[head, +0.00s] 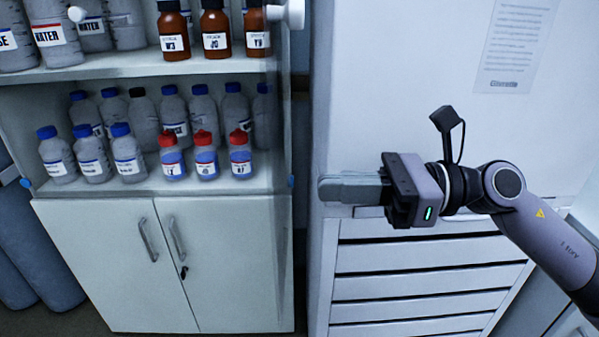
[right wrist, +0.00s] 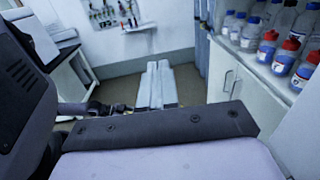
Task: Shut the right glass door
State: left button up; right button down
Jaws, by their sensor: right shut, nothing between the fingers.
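The right glass door (head: 280,110) is clear and hard to make out. It shows nearly edge-on at the right side of the shelf unit and appears swung open toward me. A large white knob (head: 290,13) shows near its top. My right gripper (head: 326,188) is shut and empty, pointing left, just right of the door in the picture. I cannot tell whether it touches the glass. Its closed fingers also show in the right wrist view (right wrist: 157,82). My left gripper is not in view.
Shelves (head: 120,64) hold brown bottles (head: 215,30), grey blue-capped bottles (head: 92,155) and red-capped bottles (head: 206,158). A white cupboard (head: 110,260) is below. A white cabinet with slatted front (head: 420,270) stands behind my right arm. Floor shows beyond the fingers in the wrist view.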

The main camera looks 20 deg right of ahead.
aim_at(273, 187)
jog(key=p+x, duration=0.2)
jog(key=x, duration=0.2)
jog(key=shift+w+a+r, duration=0.1)
jog(key=shift+a+r, duration=0.05)
jog(key=shift+a, duration=0.15)
jog(key=shift+w+a, duration=0.1)
jog(key=shift+a, duration=0.15)
jog(key=shift+a, duration=0.15)
